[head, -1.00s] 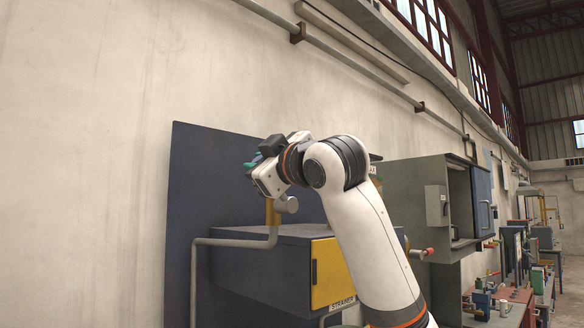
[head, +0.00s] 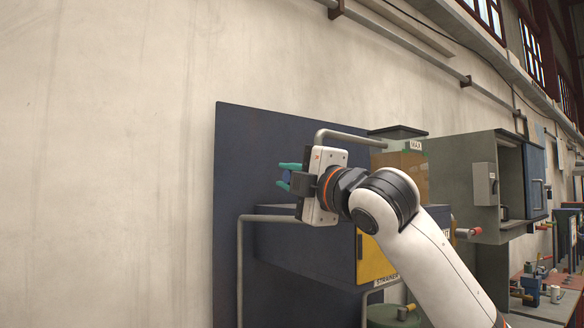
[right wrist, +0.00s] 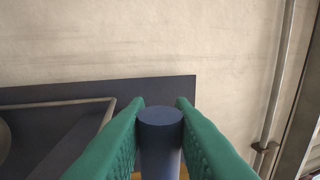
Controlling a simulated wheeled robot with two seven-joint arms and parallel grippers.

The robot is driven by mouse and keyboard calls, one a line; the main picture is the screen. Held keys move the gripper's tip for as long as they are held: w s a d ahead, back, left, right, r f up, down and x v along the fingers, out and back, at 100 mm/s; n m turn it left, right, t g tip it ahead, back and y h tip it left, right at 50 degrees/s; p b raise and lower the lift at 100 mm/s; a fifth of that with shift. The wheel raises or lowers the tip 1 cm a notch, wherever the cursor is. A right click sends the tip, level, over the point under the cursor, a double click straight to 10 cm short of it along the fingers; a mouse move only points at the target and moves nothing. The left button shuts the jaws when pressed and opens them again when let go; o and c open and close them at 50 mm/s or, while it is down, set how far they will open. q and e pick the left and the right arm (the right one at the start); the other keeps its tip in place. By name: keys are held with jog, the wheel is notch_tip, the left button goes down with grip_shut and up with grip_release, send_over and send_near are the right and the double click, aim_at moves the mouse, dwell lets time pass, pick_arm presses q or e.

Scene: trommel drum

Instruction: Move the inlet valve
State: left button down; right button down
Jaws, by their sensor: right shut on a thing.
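My right gripper (head: 286,176) is in the head view in front of the dark blue back panel, its green fingers pointing left. It is shut on a blue-grey round handle (head: 287,175), which I take to be the inlet valve's handle. In the right wrist view the handle's round end (right wrist: 160,115) stands between the two green fingers (right wrist: 160,108). A little yellow shows beside its lower part. The rest of the valve is hidden behind my gripper and fingers. My left gripper is not in view.
Below my gripper is a dark blue cabinet (head: 300,250) with a yellow front panel (head: 376,258). A grey pipe (head: 240,270) runs up its left side. Another pipe (head: 350,137) passes behind my gripper. A grey open cabinet (head: 460,170) stands at right. The wall at left is bare.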

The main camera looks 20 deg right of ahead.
jog(key=shift+a+f+n, duration=0.15)
jog(key=shift+f+n, duration=0.25)
jog(key=c, duration=1.3)
grip_release()
jog(key=shift+r, duration=0.1)
jog(key=shift+s, duration=0.1)
jog(key=shift+s+d, duration=0.2)
jog(key=shift+s, duration=0.1)
jog(key=b+v, duration=0.5)
jog(key=v, duration=0.6)
jog(key=shift+s, duration=0.1)
